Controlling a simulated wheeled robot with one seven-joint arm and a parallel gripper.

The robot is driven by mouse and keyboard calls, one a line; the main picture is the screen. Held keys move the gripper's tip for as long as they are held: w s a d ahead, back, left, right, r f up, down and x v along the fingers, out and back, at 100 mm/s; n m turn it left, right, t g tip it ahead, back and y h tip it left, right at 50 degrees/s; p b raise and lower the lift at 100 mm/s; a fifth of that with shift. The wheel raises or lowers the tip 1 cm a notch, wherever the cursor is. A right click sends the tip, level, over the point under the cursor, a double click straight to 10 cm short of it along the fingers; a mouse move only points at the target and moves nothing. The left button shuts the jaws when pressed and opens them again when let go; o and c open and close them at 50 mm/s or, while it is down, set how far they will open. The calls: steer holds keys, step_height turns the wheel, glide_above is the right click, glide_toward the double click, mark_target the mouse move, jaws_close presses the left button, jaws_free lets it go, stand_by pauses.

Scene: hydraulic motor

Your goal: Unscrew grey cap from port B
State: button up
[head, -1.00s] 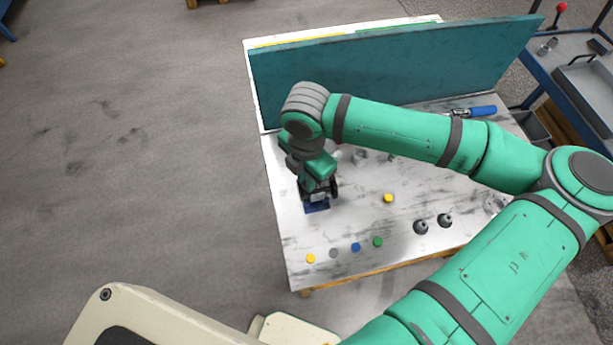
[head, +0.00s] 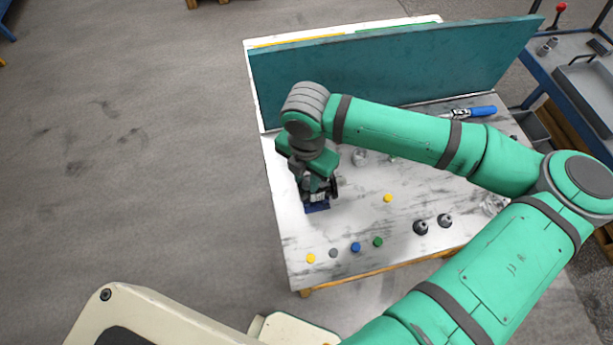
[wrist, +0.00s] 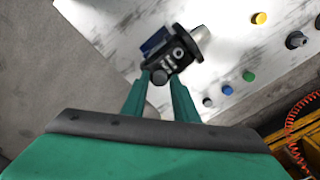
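The hydraulic motor (wrist: 178,50) is a black block with a round flange and a grey shaft end, standing by a blue block (wrist: 153,42) on the table. A dark grey round cap (wrist: 159,77) sits on the motor's near face in the wrist view. My gripper (wrist: 160,80) points at the motor, with one green finger on each side of this cap. The fingertips are very close to the cap; I cannot tell whether they touch it. In the head view my gripper (head: 317,192) is over the motor and largely hides it. Port markings are too small to read.
On the table (head: 350,225) lie loose yellow (head: 311,258), grey (head: 333,253), blue (head: 355,247) and green (head: 377,242) caps. Another yellow cap (head: 388,198) and two dark fittings (head: 420,227) lie to the right. A tall teal panel (head: 390,70) stands behind.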

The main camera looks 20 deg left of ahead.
steer(key=m, duration=0.4)
steer(key=shift+m, duration=0.4)
steer(key=m, duration=0.5)
steer(key=shift+m, duration=0.3)
stand_by(0.3)
jaws_close()
steer(key=n, duration=0.5)
steer(key=shift+n, duration=0.5)
